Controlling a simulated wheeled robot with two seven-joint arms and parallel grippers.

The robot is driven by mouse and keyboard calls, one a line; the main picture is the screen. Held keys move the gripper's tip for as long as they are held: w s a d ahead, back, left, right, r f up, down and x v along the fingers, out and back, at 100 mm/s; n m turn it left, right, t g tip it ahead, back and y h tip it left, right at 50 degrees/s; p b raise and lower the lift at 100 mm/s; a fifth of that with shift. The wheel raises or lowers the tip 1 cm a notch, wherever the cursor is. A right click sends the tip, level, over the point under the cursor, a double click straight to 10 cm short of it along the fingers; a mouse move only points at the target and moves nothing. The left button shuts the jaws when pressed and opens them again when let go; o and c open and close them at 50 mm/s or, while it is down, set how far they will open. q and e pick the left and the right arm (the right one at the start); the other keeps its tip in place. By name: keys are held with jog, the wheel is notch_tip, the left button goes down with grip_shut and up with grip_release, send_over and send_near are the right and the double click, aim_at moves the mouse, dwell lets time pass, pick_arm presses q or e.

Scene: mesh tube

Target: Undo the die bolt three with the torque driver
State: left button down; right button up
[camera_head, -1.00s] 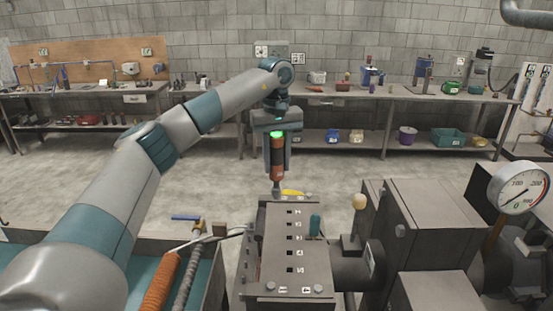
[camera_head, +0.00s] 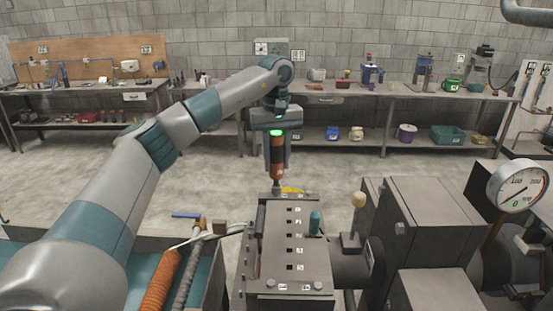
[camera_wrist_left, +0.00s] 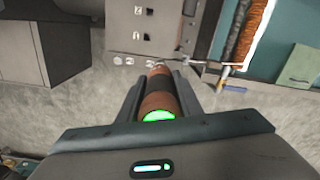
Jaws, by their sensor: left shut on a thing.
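The torque driver (camera_head: 277,158) has an orange-brown grip with dark bands and a green-lit cap. My left gripper (camera_head: 277,166) is shut on its grip and holds it upright, tip down, at the far end of the grey die block (camera_head: 312,250). The driver also shows in the left wrist view (camera_wrist_left: 156,100), between the fingers (camera_wrist_left: 158,82). Its tip is at the block's far edge, near round bolt heads (camera_wrist_left: 124,61). I cannot tell whether it is seated on a bolt. Bolt three cannot be singled out. My right gripper is not in view.
A large grey machine (camera_head: 430,215) with a pressure gauge (camera_head: 518,188) stands right of the block. A knobbed lever (camera_head: 358,202) rises beside it. A teal-lined tray (camera_head: 205,280) with an orange hose (camera_head: 162,280) lies left. Workbenches line the back wall, with open floor before them.

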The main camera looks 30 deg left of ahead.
aim_at(276, 133)
pick_arm(q)
jog(key=shift+f, duration=0.45)
dwell(1.8)
jog(key=shift+s+d+f, duration=0.15)
jog(key=shift+s+f, duration=0.1)
dwell(0.7)
jog(key=shift+r, duration=0.2)
dwell(0.7)
jog(key=shift+w+r, duration=0.3)
jog(key=shift+r, duration=2.8)
